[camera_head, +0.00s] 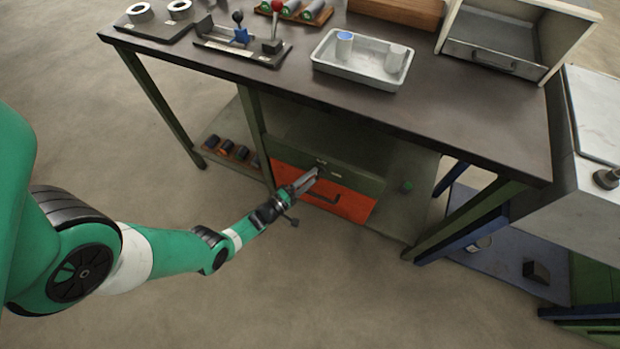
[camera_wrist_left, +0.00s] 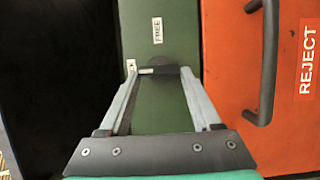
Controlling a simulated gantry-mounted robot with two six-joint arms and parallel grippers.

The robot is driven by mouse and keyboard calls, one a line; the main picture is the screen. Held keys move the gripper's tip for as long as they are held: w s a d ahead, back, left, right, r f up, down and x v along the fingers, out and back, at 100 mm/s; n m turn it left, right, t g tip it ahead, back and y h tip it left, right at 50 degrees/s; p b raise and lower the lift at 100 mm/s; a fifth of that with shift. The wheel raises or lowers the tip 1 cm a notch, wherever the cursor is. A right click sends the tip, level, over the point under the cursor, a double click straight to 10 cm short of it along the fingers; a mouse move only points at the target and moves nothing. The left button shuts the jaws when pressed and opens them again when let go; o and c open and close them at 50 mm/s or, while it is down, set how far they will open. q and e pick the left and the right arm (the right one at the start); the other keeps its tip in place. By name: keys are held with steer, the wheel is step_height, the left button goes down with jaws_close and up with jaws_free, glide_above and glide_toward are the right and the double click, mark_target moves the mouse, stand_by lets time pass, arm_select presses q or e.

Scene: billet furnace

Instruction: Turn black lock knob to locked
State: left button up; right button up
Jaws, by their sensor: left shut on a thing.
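The black lock knob (camera_wrist_left: 158,62) is on a dark green panel (camera_wrist_left: 155,110) in the left wrist view. A white FREE label (camera_wrist_left: 157,30) sits above it in that view, and a small white label (camera_wrist_left: 131,67) shows at its left, partly covered by a finger. My left gripper (camera_wrist_left: 158,76) is shut on the knob, a finger on each side. In the head view my left gripper (camera_head: 312,174) reaches the green panel (camera_head: 350,172) under the table and hides the knob there. I cannot tell exactly where the knob points. My right gripper is not in view.
Below the green panel is the red drawer (camera_head: 358,206) with a black handle (camera_wrist_left: 268,65) and a REJECT label (camera_wrist_left: 306,55). The table (camera_head: 460,108) overhangs it, with a tray (camera_head: 325,68) on top. A table leg (camera_head: 257,140) stands close to my left wrist.

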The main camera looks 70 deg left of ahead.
arm_select(q)
steer(key=o, duration=1.4)
steer(key=shift+s, duration=0.1)
steer(key=p+v, duration=0.3)
steer(key=v, duration=0.8)
steer(key=shift+s+d+f, duration=0.1)
steer(key=shift+s+d, duration=0.05)
steer(key=shift+s, duration=0.05)
